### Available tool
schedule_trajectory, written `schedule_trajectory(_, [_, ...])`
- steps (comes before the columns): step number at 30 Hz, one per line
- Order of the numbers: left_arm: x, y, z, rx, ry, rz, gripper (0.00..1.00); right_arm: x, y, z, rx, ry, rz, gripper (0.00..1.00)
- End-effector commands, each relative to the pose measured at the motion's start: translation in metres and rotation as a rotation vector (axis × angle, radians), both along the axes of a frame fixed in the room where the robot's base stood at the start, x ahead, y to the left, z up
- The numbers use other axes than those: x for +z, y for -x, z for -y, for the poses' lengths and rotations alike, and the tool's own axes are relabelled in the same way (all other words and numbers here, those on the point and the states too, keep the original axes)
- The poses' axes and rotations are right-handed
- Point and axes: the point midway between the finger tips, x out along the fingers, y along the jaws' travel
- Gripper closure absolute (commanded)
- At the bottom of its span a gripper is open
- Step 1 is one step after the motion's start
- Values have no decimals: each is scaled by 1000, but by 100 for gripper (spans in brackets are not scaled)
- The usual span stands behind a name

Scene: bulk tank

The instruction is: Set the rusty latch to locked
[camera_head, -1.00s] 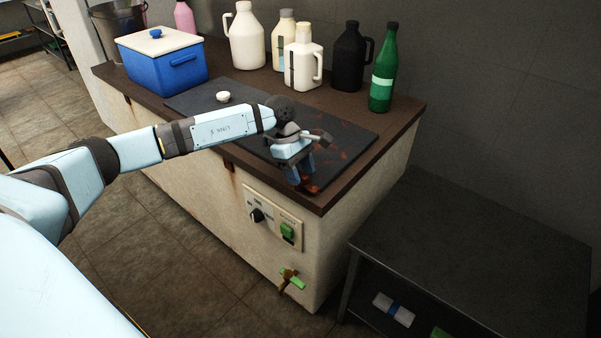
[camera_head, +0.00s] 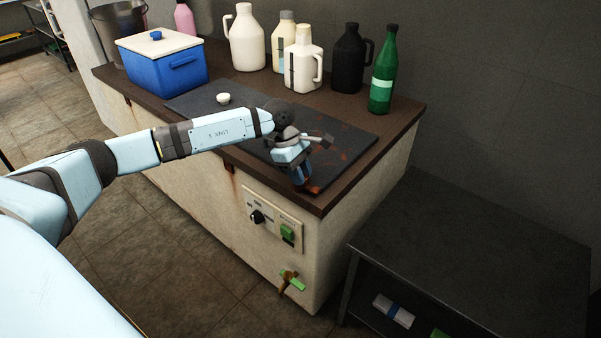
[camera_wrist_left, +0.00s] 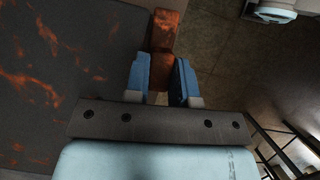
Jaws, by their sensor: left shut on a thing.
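The rusty latch (camera_wrist_left: 165,30) is an orange-brown bar in the left wrist view. It runs up from between the two blue fingers of my left gripper (camera_wrist_left: 161,82), beside the edge of the dark lid panel. My left gripper is shut on it. In the head view, my left gripper (camera_head: 301,182) points down at the front right edge of the counter. The gripper mostly hides the latch there, and its locked or unlocked position cannot be read. My right gripper is not in view.
The dark rust-stained panel (camera_head: 352,142) lies on the brown counter. A blue box (camera_head: 165,75), several jugs and a green bottle (camera_head: 382,75) stand behind. A control plate (camera_head: 272,220) and tap (camera_head: 289,281) are on the front below. A dark table (camera_head: 470,250) stands right.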

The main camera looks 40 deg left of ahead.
Motion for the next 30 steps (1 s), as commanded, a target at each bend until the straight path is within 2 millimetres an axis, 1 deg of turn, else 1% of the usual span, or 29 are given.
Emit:
schedule_trajectory(12, [1, -1, 0, 360, -1, 0, 100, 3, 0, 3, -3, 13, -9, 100])
schedule_trajectory(20, [1, -2, -1, 607, -1, 1, 100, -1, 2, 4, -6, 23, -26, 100])
schedule_trajectory(30, [1, -3, -2, 929, -1, 1, 100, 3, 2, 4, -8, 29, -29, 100])
